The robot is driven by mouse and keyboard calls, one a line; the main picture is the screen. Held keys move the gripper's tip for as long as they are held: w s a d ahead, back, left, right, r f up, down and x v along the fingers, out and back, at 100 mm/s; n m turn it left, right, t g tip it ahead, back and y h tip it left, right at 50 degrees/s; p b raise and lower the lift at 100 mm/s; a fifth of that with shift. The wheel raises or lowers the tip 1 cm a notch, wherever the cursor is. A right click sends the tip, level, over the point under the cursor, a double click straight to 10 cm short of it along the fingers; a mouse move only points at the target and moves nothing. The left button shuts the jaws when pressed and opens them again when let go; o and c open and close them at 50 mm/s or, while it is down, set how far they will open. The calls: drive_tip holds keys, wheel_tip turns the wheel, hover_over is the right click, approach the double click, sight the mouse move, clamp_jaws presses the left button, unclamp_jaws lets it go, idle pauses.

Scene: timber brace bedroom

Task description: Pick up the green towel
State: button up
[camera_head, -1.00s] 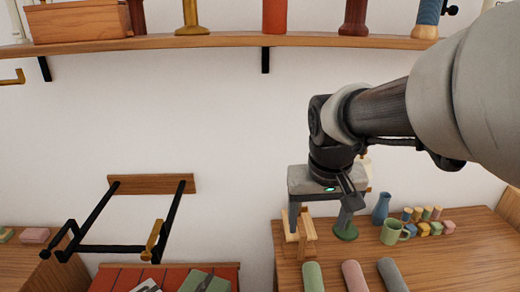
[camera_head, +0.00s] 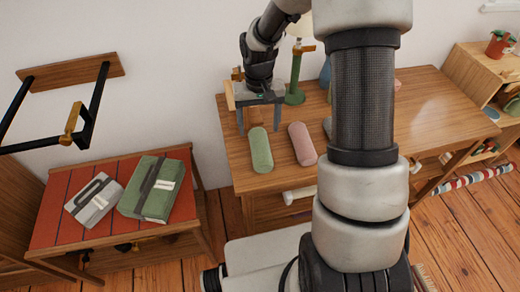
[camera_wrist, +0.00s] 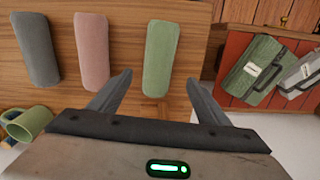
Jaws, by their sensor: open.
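The green towel (camera_head: 261,150) is a rolled, rounded bundle lying on the wooden table, near its left end. It also shows in the wrist view (camera_wrist: 160,58), lying beyond my fingertips and roughly in line with the gap between them. My gripper (camera_head: 259,117) is open and empty, pointing down behind the towel's far end. I see no contact with the towel; the exact height above the table is hard to tell.
A pink roll (camera_head: 302,144) lies beside the green one, and a grey roll (camera_wrist: 36,50) past it. A green candlestick-like post (camera_head: 296,78) stands behind. A green mug (camera_wrist: 30,122) is near. A red-topped bench (camera_head: 95,232) at left holds strapped green and grey bundles.

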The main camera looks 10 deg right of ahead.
sight(260, 143)
drive_tip(key=f+b, duration=0.1)
drive_tip(key=f, duration=0.7)
drive_tip(key=shift+d+f, duration=0.2)
drive_tip(key=c, duration=1.2)
